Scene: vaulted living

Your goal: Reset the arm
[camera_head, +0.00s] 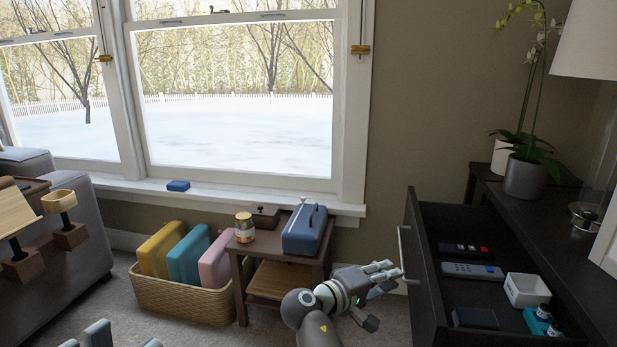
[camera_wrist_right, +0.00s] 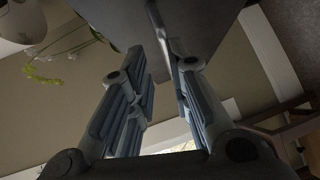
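My right gripper (camera_head: 383,290) is beside the front of the open dark drawer (camera_head: 413,270), close to its pale bar handle (camera_head: 402,252). In the right wrist view the two fingers (camera_wrist_right: 165,70) stand apart with a gap between them. The handle (camera_wrist_right: 162,28) shows near the fingertips, and nothing looks gripped. Of my left gripper (camera_head: 122,340), only the grey fingertips show at the bottom left edge, spread apart with nothing visible between them. The rest of it is out of the picture.
The drawer holds remotes (camera_head: 472,270), a white box (camera_head: 526,290) and small bottles. A side table (camera_head: 242,262) carries a jar (camera_head: 244,228) and a blue case (camera_head: 304,230). A wicker basket (camera_head: 180,300) holds coloured cases. Carpet lies between basket and drawer.

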